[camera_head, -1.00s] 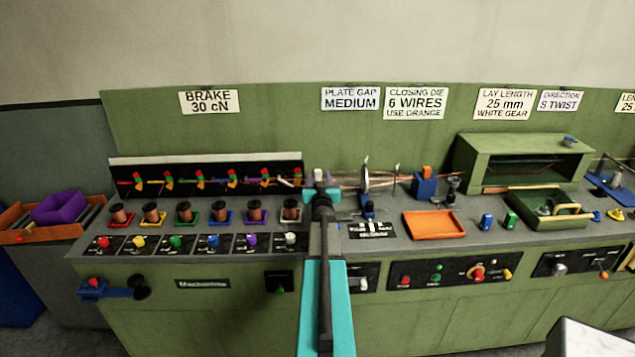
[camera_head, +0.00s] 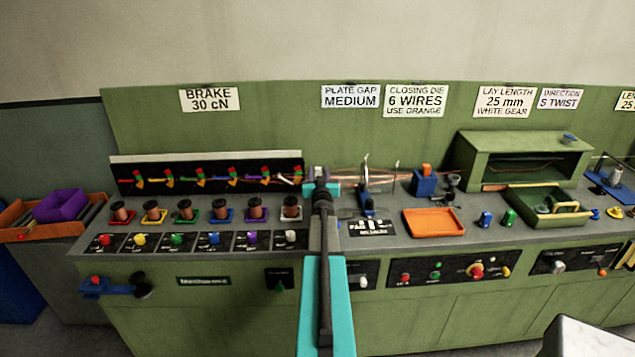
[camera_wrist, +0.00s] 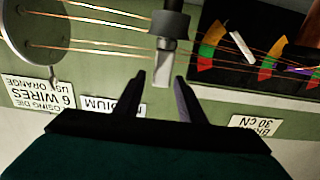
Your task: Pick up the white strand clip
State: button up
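In the head view my gripper (camera_head: 319,175) is just right of the black panel. The white piece is to the right of my fingers in the wrist view, not between them. A grey-white tab (camera_wrist: 163,70) under a dark cylinder shows between or behind my fingertips; its depth is unclear.
Copper wires (camera_wrist: 90,30) run across near my fingers to a round plate (camera_wrist: 30,30). Coloured gauges line the black panel (camera_head: 215,177). Several spools (camera_head: 205,212) stand below it. An orange tray (camera_head: 433,222) lies to the right on the bench.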

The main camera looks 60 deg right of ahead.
grip_shut()
jog(key=shift+r, duration=0.1)
jog(key=shift+r+b, duration=0.45)
jog(key=shift+r, duration=0.3)
jog(key=s+a+r+b, duration=0.1)
jog(key=s+a+r, duration=0.2)
jog(key=s+a, duration=0.7)
jog(key=shift+s+a+r, duration=0.15)
jog(key=shift+s+a, duration=0.2)
jog(key=shift+a, duration=0.55)
